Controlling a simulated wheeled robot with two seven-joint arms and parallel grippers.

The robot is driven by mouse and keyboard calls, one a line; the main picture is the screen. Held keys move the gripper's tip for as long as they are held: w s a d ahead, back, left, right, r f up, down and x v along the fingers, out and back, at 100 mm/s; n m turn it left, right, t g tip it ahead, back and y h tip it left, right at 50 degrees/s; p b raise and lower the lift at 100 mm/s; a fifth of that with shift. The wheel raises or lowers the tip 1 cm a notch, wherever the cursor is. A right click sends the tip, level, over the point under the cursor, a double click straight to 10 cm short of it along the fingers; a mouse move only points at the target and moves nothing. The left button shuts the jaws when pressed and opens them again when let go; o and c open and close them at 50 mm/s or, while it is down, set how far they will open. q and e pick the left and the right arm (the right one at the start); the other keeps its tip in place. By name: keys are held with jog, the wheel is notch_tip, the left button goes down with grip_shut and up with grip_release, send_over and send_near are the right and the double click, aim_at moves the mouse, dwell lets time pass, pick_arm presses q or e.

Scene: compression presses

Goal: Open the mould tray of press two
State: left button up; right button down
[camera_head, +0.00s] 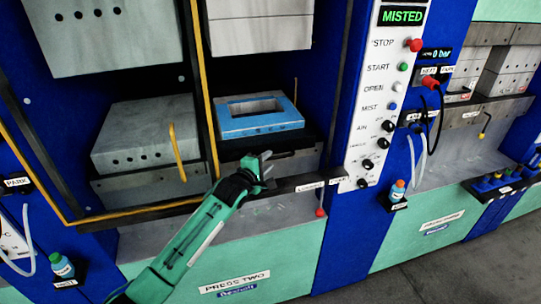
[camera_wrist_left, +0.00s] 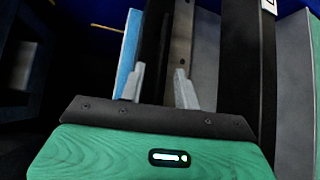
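Press two, named on its green front panel (camera_head: 235,280), has a blue rectangular mould frame (camera_head: 238,123) lying in its lower opening on a dark tray (camera_head: 228,148). The frame has a rectangular opening in its middle. My left gripper (camera_head: 266,164) is just in front of the tray's front edge. In the left wrist view the two grey fingers (camera_wrist_left: 158,88) stand apart, with a dark edge between and beyond them. I cannot tell whether they touch it. The blue frame shows as a strip (camera_wrist_left: 130,42) beside the left finger. My right gripper is not in view.
A dark rail (camera_head: 305,183) with labels runs across the press front, with a red-tipped lever (camera_head: 320,211) below. A yellow-edged guard (camera_head: 205,90) stands left of the opening. The white control panel (camera_head: 378,105) reads MISTED. Spray bottles (camera_head: 397,189) (camera_head: 61,265) sit in side holders.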

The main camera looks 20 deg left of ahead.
pick_arm(q)
jog(key=shift+p+x, duration=0.3)
jog(key=shift+x, duration=1.15)
jog(key=shift+c, duration=0.2)
grip_shut()
